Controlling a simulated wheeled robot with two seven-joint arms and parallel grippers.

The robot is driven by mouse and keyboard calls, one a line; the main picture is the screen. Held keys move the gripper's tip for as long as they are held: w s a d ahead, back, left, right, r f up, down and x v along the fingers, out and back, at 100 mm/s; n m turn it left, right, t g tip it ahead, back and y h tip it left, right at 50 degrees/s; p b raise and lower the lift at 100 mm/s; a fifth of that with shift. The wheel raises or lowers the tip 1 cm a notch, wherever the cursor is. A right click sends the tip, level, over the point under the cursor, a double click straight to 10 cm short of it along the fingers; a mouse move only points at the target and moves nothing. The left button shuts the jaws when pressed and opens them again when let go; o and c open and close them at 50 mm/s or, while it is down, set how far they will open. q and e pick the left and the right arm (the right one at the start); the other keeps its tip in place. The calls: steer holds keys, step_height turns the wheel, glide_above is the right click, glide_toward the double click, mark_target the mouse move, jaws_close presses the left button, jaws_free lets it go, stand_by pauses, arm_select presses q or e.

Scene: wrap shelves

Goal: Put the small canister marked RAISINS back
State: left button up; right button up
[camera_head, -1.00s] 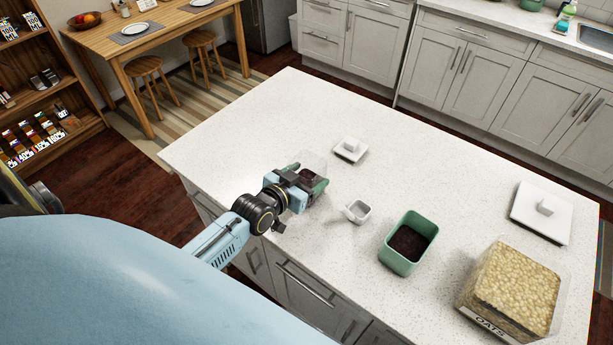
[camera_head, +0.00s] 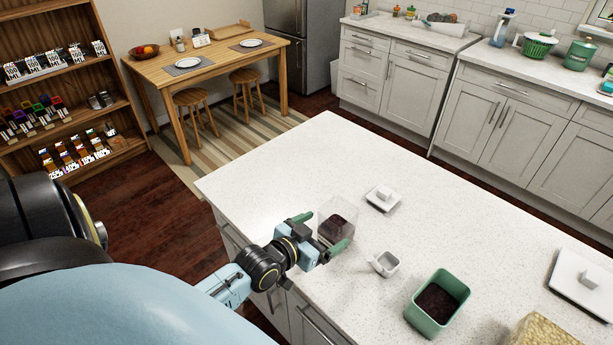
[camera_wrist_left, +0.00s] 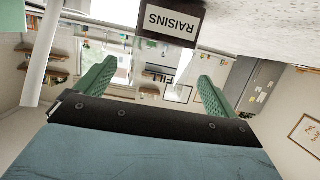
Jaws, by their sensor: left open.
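The small RAISINS canister (camera_head: 338,222) is a clear box with dark contents, upright on the white island top. Its upside-down RAISINS label (camera_wrist_left: 171,22) shows in the left wrist view, with FILL marked on the clear wall. My left gripper (camera_head: 326,231) is open at the canister, its green fingers spread to either side. In the left wrist view the gripper (camera_wrist_left: 152,85) has a wide gap between its fingers; contact with the canister cannot be told. A small white square lid (camera_head: 383,198) lies on the counter behind and right of the canister. My right gripper is not in view.
A small white scoop (camera_head: 384,263) and a green bin (camera_head: 437,303) with dark contents stand to the right. The oats container (camera_head: 545,332) is cut off at the bottom edge. A larger white lid (camera_head: 583,283) lies at right. Wooden shelves (camera_head: 65,95) stand far left.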

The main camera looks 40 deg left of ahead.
arm_select(q)
steer(key=v, duration=0.6)
